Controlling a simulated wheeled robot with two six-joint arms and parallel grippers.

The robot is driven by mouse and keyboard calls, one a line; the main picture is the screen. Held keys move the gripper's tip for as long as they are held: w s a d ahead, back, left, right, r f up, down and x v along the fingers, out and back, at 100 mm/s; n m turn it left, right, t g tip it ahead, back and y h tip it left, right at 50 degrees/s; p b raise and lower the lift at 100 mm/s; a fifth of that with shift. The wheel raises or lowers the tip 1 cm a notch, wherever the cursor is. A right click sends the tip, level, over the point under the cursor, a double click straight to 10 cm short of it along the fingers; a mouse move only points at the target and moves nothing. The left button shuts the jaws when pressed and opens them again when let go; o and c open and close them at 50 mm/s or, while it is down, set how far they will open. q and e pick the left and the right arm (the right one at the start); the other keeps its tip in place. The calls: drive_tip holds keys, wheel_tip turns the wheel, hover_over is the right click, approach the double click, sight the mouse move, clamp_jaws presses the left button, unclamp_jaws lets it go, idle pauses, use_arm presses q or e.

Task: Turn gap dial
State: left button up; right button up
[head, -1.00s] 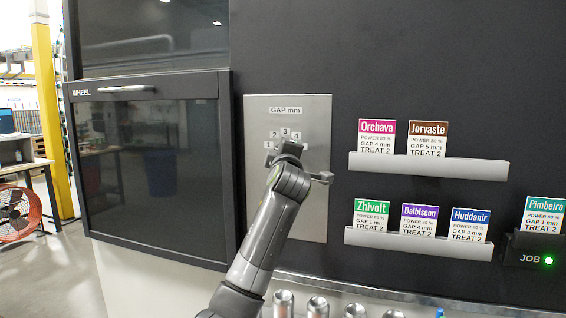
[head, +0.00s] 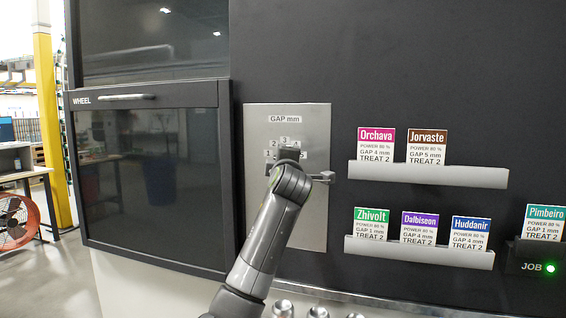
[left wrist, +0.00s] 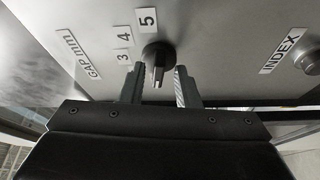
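The grey gap panel (head: 314,225) is on the dark machine front in the head view. Its "GAP mm" label is at the top and number tags sit below it. My left gripper (head: 290,160) is in front of the tags and hides the dial there. In the left wrist view, the black gap dial (left wrist: 158,62) lies between the two fingertips of my left gripper (left wrist: 160,76). There is space on both sides of the dial handle, so the gripper is open. Tags 3, 4 and 5 show beside the dial. The exact pointer setting is unclear. My right gripper is not in view.
An "INDEX" label (left wrist: 283,52) and a round knob (left wrist: 308,60) are right of the dial in the wrist view. Cards stand on two ledges (head: 430,175) to the panel's right.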

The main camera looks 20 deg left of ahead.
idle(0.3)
use_arm(q)
drive_tip(key=shift+b+v, duration=3.15)
drive_tip(key=shift+v, duration=5.55)
drive_tip(key=shift+f, duration=0.2)
